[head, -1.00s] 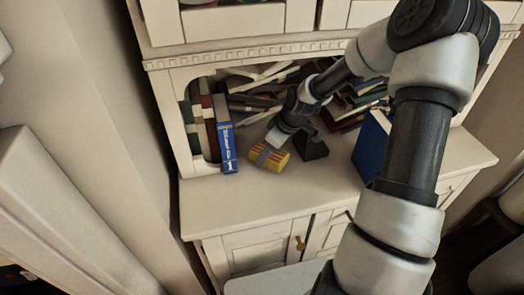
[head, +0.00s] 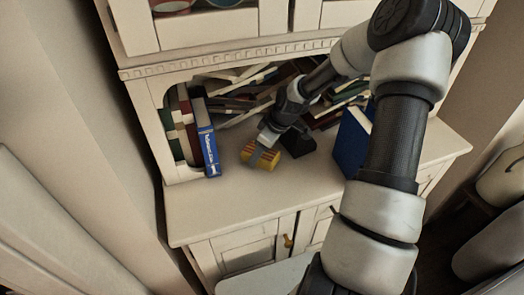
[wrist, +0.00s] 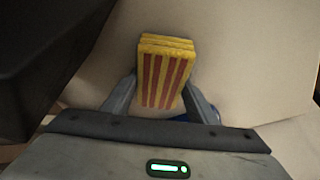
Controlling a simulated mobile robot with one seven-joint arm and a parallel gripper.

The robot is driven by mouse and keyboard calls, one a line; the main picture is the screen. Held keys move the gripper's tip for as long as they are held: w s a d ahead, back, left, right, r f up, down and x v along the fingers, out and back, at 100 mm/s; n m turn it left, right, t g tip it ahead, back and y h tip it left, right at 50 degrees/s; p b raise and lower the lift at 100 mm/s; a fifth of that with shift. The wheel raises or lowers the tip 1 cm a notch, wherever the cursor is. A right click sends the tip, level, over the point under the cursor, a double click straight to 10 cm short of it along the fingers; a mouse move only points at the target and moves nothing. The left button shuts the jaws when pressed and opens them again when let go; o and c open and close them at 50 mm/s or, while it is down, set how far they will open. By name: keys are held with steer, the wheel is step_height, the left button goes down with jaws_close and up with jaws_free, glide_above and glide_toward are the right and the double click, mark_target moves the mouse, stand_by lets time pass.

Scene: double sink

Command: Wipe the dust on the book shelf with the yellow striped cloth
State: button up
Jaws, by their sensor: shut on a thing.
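The yellow cloth with red stripes (head: 266,163) is a folded, block-like bundle in my gripper (head: 264,155). In the wrist view, the cloth (wrist: 165,75) sits between the two fingers of my gripper (wrist: 160,98), which are shut on its sides. The book shelf (head: 220,205) is a cream cabinet with a flat ledge in front of an arched book opening. The cloth is low over this ledge, right of the upright blue book; I cannot tell whether it touches the surface. No dust can be made out in these views.
A blue book (head: 206,138) stands at the opening's left side. A black object (head: 298,143) stands on the ledge just right of the cloth. Another blue book (head: 351,145) stands further right, partly behind my arm. Jumbled books (head: 235,100) fill the opening. The front-left ledge is clear.

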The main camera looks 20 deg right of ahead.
steer(key=shift+a+b, duration=0.55)
steer(key=shift+a, duration=3)
step_height(320, 180, up, 6)
steer(key=p, duration=0.5)
step_height(320, 180, up, 3)
steer(key=shift+p, duration=1.25)
steer(key=shift+f, duration=0.15)
steer(key=b, duration=0.5)
glide_above(236, 162)
steer(key=s, duration=0.1)
steer(key=shift+s+d+f, duration=0.1)
steer(key=shift+d+f, duration=0.05)
steer(key=shift+f, duration=0.95)
steer(key=shift+d+f, duration=0.15)
steer(key=shift+f, duration=1)
steer(key=shift+s+d+f, duration=0.1)
steer(key=shift+d+f, duration=0.05)
steer(key=shift+f, duration=0.95)
